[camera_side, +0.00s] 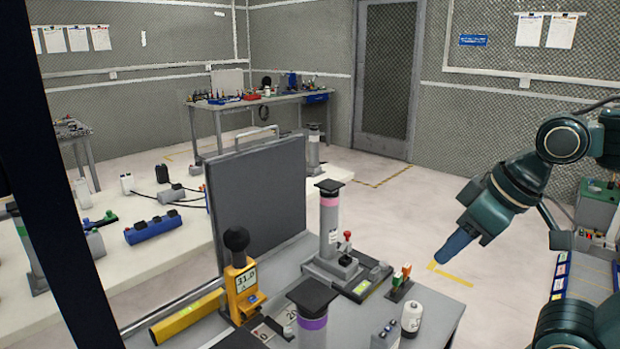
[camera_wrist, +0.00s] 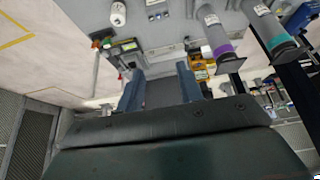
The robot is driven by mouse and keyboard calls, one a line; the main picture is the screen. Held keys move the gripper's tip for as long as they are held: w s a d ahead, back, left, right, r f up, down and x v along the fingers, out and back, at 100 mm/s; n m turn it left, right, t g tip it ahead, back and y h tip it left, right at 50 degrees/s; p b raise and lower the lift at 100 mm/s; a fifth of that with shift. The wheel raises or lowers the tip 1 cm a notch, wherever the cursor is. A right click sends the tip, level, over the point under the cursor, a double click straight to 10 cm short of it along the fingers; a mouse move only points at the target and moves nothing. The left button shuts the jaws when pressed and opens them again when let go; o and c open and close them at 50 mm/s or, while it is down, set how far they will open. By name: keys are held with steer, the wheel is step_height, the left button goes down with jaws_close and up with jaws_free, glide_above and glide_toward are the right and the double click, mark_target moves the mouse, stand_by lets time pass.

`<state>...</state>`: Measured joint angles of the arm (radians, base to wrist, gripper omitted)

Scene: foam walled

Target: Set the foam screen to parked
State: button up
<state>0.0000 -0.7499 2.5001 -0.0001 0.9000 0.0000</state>
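The foam screen (camera_side: 258,195) is a dark grey upright panel with a light handle (camera_side: 256,138) on its top edge. It stands at the back left edge of the grey bench in the side view.
A grey post with a pink band (camera_side: 328,225) stands right of the screen. A yellow meter with a black ball (camera_side: 242,285) and a purple-banded post (camera_side: 312,318) stand in front. A white canister (camera_side: 412,318) is at the bench's right. A white table (camera_side: 150,255) lies behind.

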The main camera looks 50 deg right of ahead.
steer(key=shift+c, duration=0.6)
steer(key=w+d+r+m+t, duration=0.1)
steer(key=w+r+m+t, duration=0.25)
steer(key=w, duration=0.85)
steer(key=w+d+r+m+t, duration=0.15)
steer(key=w+r+m, duration=0.3)
steer(key=w, duration=0.75)
steer(key=m+t, duration=0.5)
steer(key=m, duration=0.5)
glide_toward(259, 131)
steer(key=s, duration=0.1)
steer(key=shift+s+d+r, duration=0.1)
steer(key=shift+s+d, duration=0.05)
steer(key=shift+s, duration=0.05)
steer(key=shift+w, duration=0.15)
steer(key=shift+x, duration=6.7)
